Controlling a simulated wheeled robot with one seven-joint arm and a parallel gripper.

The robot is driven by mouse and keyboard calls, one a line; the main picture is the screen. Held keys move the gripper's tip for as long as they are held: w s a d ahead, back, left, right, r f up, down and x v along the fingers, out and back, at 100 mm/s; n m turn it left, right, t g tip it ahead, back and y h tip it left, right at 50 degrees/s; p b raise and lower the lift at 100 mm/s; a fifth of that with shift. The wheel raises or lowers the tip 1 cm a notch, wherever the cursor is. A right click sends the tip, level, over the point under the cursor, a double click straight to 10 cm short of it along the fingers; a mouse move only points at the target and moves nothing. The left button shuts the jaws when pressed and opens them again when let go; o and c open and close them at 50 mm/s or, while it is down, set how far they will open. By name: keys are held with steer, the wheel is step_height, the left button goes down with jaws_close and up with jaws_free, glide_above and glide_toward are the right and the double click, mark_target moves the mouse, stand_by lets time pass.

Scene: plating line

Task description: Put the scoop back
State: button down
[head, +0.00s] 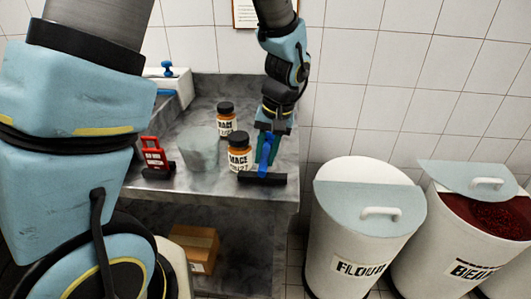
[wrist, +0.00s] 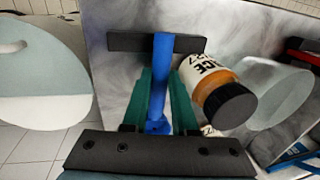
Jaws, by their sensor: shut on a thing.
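My gripper (head: 265,148) points down over the front right of the grey counter. Its green fingers are shut on the blue handle of a T-shaped tool (wrist: 161,68). A wide black bar (head: 262,180) crosses the tool's far end, close to the counter's front edge; I cannot tell whether it touches the counter. The tool looks more like a squeegee than a scoop, and no scoop is plainly visible. The flour bin (head: 350,240) and the bin of dark red beans (head: 450,240) stand on the floor to the right. The bean bin's lid (head: 470,179) leaves its front open.
A pale grey tub (head: 198,147) and a red item (head: 154,156) are farther left. A cardboard box (head: 192,247) sits below.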

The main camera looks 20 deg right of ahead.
steer(key=shift+f, duration=0.2)
steer(key=c, duration=1)
jaws_free()
steer(key=shift+r, duration=0.1)
steer(key=r, duration=0.4)
steer(key=d+r+b, duration=0.1)
steer(key=r, duration=0.3)
steer(key=s+d+r, duration=0.1)
steer(key=r, duration=0.3)
steer(key=shift+b, duration=0.35)
steer(key=shift+s, duration=0.15)
